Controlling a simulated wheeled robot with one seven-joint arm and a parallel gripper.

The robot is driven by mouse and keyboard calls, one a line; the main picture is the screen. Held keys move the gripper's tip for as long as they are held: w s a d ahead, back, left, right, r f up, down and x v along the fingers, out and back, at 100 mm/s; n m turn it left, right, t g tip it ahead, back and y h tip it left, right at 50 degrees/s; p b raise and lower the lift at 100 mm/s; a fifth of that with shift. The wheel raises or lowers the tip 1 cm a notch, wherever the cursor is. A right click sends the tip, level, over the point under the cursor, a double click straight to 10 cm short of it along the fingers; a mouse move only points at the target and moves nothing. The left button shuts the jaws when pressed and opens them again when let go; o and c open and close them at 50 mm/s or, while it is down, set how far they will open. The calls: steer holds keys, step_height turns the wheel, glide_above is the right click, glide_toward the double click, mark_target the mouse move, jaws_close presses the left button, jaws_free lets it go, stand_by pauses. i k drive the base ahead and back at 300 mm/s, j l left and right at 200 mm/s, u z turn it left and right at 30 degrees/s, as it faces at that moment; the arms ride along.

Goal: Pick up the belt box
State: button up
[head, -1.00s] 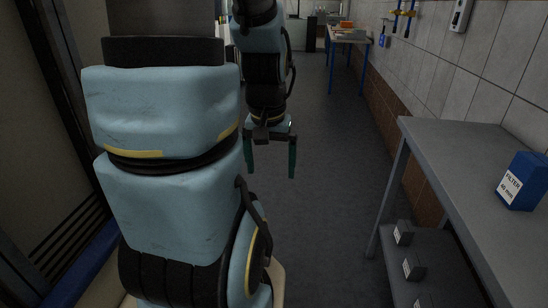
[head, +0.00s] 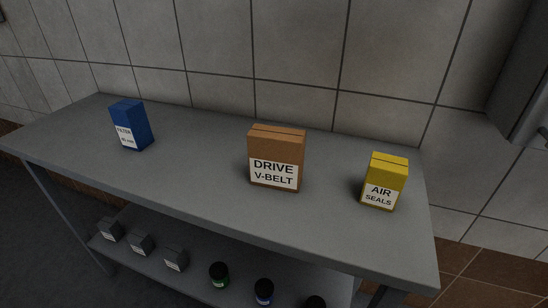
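The belt box (head: 277,146) is a brown carton with a white label reading "DRIVE V-BELT". My gripper and arm are not in the current head view, so where the gripper is relative to the box cannot be seen.
On the grey table (head: 215,180), a blue filter box (head: 130,125) stands to the left and a yellow air seals box (head: 386,181) to the right. A lower shelf (head: 195,278) holds small grey boxes and dark jars. A tiled wall (head: 300,60) is behind.

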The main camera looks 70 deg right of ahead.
mark_target(276, 154)
steer(key=k, duration=0.35)
steer(key=k+z, duration=0.1)
steer(key=z, duration=0.25)
steer(key=k+l+z, duration=0.1)
steer(key=z, duration=0.3)
steer(key=l+z, duration=0.1)
steer(key=z, duration=0.25)
steer(key=i+l+z, duration=0.1)
steer(key=i+z, duration=0.35)
